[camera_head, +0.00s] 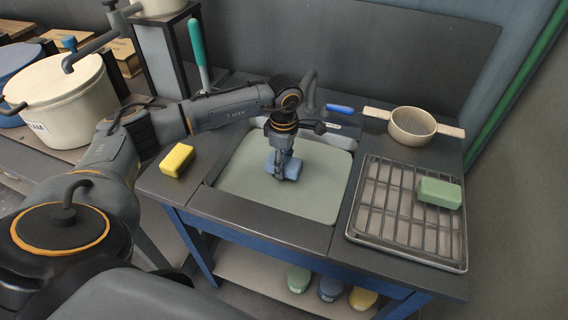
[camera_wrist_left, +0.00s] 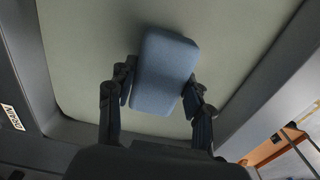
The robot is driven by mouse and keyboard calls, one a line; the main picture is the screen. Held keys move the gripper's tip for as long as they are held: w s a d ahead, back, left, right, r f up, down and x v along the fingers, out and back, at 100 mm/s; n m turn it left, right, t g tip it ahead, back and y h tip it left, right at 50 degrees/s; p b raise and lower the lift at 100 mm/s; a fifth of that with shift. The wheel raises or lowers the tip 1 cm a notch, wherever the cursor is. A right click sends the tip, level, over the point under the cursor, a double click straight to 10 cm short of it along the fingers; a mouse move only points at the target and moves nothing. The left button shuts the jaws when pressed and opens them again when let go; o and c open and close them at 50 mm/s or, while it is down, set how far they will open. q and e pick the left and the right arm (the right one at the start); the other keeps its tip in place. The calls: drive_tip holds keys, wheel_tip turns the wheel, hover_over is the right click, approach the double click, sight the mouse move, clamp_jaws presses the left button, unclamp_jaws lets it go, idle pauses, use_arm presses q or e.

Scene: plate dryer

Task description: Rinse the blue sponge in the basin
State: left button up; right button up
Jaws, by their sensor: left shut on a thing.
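The blue sponge (camera_head: 291,168) is over the pale green basin (camera_head: 317,200) in the middle of the counter. My left gripper (camera_head: 280,172) points down over the basin and is shut on the sponge. In the left wrist view the sponge (camera_wrist_left: 163,72) sits between the two dark fingers (camera_wrist_left: 158,98), with the basin floor (camera_wrist_left: 85,50) behind it. I cannot tell whether the sponge touches the basin floor. My right gripper is not in view.
A yellow sponge (camera_head: 177,160) lies left of the basin. A green sponge (camera_head: 439,193) lies on the drying rack (camera_head: 405,225) at right. A strainer (camera_head: 412,124) and a blue-handled tool (camera_head: 340,109) are behind. A large pot (camera_head: 66,100) stands at left.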

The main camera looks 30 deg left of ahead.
use_arm(q)
drive_tip(key=shift+r+p, duration=2.1)
drive_tip(key=shift+r, duration=1.75)
